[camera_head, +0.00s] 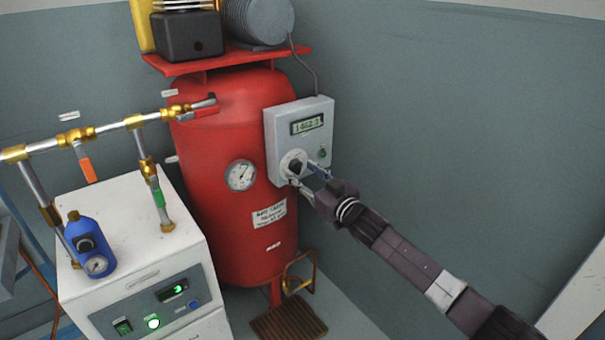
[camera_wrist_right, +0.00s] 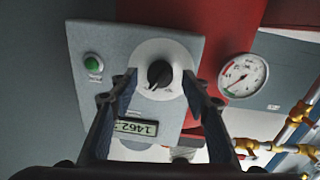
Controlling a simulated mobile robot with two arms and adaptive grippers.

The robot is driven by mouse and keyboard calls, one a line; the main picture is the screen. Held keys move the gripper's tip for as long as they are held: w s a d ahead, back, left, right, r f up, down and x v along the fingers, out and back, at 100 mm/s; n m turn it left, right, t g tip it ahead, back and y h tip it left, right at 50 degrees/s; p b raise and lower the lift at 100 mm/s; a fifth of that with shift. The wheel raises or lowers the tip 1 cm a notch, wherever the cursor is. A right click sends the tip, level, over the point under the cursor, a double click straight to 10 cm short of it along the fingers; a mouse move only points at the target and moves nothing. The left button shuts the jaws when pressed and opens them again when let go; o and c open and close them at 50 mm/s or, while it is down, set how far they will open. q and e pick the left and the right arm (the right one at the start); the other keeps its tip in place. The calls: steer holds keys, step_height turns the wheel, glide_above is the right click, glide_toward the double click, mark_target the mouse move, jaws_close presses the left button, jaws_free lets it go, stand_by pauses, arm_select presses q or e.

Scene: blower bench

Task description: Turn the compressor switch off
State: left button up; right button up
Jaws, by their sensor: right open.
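The compressor switch is a black rotary knob (camera_head: 295,166) on a round pale plate, low on the grey control box (camera_head: 281,121) fixed beside the red tank (camera_head: 222,215). In the right wrist view the knob (camera_wrist_right: 159,74) sits between my finger pads, seen with the box upside down. My right gripper (camera_head: 307,175) is open, its two fingers on either side of the knob. Whether the pads touch the knob I cannot tell. The box display (camera_head: 307,125) appears to read 1462. A green button (camera_head: 322,152) is at the box's lower right. My left gripper is not in view.
A pressure gauge (camera_head: 241,175) is on the tank, left of the box. Brass and steel piping (camera_head: 106,129) with coloured handles runs above a white cabinet (camera_head: 142,285). A blue bottle-shaped unit (camera_head: 91,243) stands on the cabinet. The wall right of the box is clear.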

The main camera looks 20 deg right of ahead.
steer(key=shift+w+a, duration=0.1)
steer(key=shift+w, duration=0.2)
steer(key=shift+c, duration=0.5)
steer(key=c, duration=1.1)
steer(key=shift+o, duration=0.2)
